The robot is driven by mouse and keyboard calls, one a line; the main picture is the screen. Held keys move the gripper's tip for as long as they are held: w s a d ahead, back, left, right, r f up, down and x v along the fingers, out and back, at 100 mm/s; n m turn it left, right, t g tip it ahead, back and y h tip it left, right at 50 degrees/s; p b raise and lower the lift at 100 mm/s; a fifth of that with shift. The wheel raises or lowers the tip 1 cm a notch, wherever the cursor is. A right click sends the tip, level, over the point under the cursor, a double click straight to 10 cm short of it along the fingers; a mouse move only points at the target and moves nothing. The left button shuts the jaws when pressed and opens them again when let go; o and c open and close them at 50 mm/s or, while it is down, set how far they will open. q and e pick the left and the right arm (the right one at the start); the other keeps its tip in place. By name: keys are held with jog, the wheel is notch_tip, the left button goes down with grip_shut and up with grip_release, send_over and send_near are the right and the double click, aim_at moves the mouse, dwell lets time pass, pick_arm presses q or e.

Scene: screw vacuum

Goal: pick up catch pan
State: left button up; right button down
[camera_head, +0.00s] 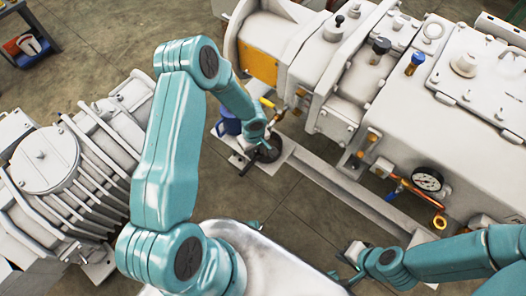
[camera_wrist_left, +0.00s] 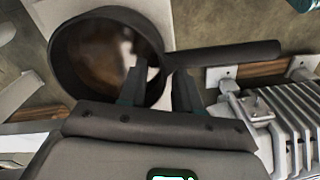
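The catch pan is a dark round pan (camera_wrist_left: 108,55) with a brownish inside and a long dark handle (camera_wrist_left: 225,57) pointing right in the left wrist view. In the head view the pan (camera_head: 266,153) is small and partly hidden by my left gripper (camera_head: 262,142). In the left wrist view the fingers of my left gripper (camera_wrist_left: 160,88) are apart, one over the pan's inside and one just outside its rim, below the handle. I cannot tell whether they touch the pan. My right gripper (camera_head: 346,264) is low in the head view, away from the pan; its finger state is unclear.
A large white pump machine (camera_head: 430,130) with a pressure gauge (camera_head: 427,179) fills the right. A ribbed white motor (camera_head: 90,160) stands left. A white frame rail (camera_head: 345,190) runs beside the pan. A blue container (camera_head: 229,126) is close by the left gripper. Concrete floor lies between.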

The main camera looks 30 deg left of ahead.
pick_arm(q)
grip_shut()
jog(key=shift+r, duration=0.1)
